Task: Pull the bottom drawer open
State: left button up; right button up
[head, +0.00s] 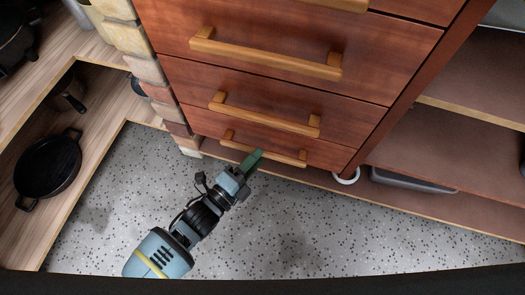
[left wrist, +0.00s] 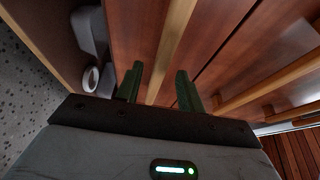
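The bottom drawer (head: 328,154) is the lowest reddish-brown front of the wooden drawer unit and looks shut. Its light wooden bar handle (head: 285,157) runs across the front, partly hidden by my gripper. My left gripper (head: 252,160) is at this handle, its green fingers over the bar's middle-left part. In the left wrist view the two green fingers (left wrist: 158,88) are spread apart, and the bar handle (left wrist: 172,45) runs in the gap between them. I cannot tell whether either finger touches it. My right gripper is in neither view.
Higher drawers with similar handles (head: 265,58) are above. A brick plinth (head: 150,75) borders the unit on the left. Open shelves (head: 440,140) are on the right, with a white ring (head: 347,177) near the lower corner. A black pan (head: 48,165) sits at left. The speckled floor (head: 300,230) is clear.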

pick_arm(q)
jog(key=shift+b+x, duration=0.55)
jog(key=shift+x, duration=1.2)
grip_shut()
